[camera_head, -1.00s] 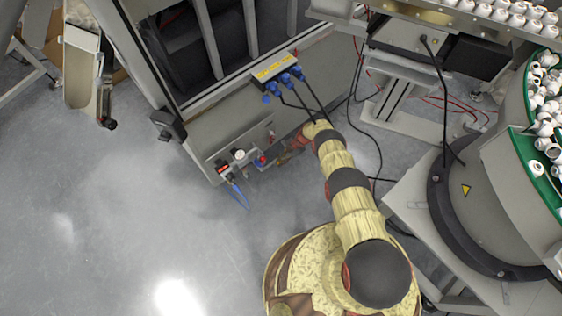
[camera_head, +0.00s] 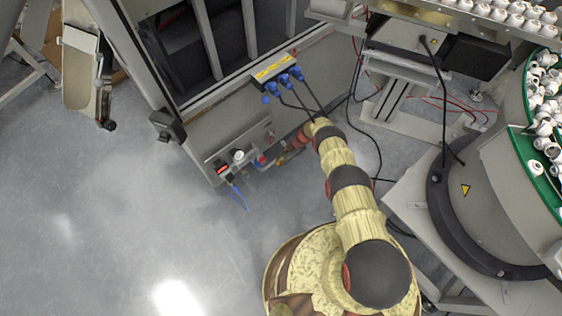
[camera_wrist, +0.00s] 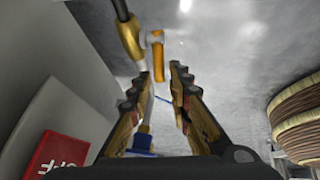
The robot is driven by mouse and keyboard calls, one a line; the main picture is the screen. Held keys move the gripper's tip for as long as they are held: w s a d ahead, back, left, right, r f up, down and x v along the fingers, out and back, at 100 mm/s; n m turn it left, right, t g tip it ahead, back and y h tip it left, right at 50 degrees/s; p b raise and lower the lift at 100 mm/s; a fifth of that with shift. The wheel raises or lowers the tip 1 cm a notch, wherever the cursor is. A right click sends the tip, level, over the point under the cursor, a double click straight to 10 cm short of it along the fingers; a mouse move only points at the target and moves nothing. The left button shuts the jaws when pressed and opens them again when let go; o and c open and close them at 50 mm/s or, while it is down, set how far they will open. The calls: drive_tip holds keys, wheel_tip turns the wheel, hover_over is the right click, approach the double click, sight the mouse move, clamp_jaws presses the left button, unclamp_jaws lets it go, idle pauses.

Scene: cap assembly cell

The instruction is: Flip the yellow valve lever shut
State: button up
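The yellow valve lever (camera_wrist: 157,56) shows in the wrist view, just beyond my fingertips and a little left of the middle of the gap. It joins a grey and white fitting next to a brass-coloured pipe (camera_wrist: 130,36). My gripper (camera_wrist: 161,74) is open, its two dark-padded fingers apart with nothing held between them. The lever appears apart from both fingers, though depth is hard to judge. In the head view my gripper (camera_head: 283,157) is small, low beside the machine's lower panel, and the lever cannot be made out there.
A red sign (camera_wrist: 62,155) on a pale box lies close at left in the wrist view. A blue fitting (camera_wrist: 142,142) shows behind the fingers. In the head view, a gauge (camera_head: 239,155) and blue plugs (camera_head: 283,80) with black cables are near my arm. Open floor (camera_head: 110,220) lies left.

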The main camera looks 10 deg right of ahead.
drive_tip(key=v, duration=1.1)
drive_tip(key=shift+o, duration=0.4)
